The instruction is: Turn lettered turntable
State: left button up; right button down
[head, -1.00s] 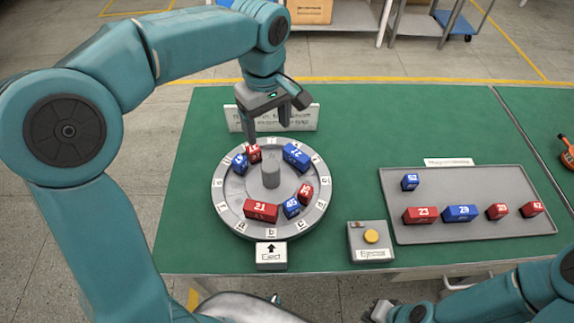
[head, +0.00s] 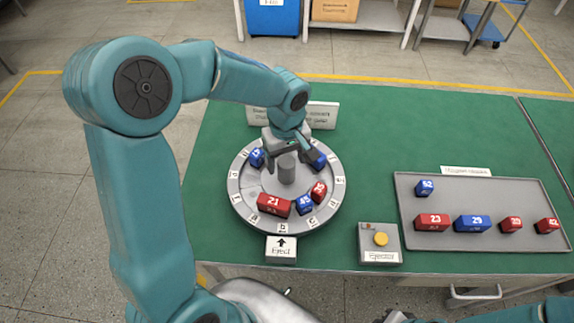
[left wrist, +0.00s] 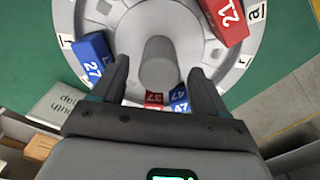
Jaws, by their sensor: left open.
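The round grey turntable (head: 237,193) lies on the green table, with lettered tiles around its rim and a grey hub post (head: 287,174) at its centre. My left gripper (head: 290,166) is open above the hub. In the left wrist view its two fingers (left wrist: 160,72) stand either side of the hub post (left wrist: 158,48), with small gaps showing. Red block 21 (head: 274,204), blue block 45 (head: 305,205), red block 35 (head: 319,190) and other blocks sit around the hub. The left gripper partly hides the far blocks.
An eject sign (head: 281,250) with an arrow stands at the turntable's near edge. Right of it is a box with a yellow button (head: 381,239). A grey tray (head: 405,190) at the right holds several blocks. A white sign (head: 323,115) stands behind the turntable.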

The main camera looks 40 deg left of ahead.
pick_arm(q)
jog(key=shift+f, duration=1.75)
jog(key=shift+c, duration=0.4)
grip_shut()
jog(key=shift+w, duration=0.1)
pick_arm(e)
jog(key=shift+a, duration=0.1)
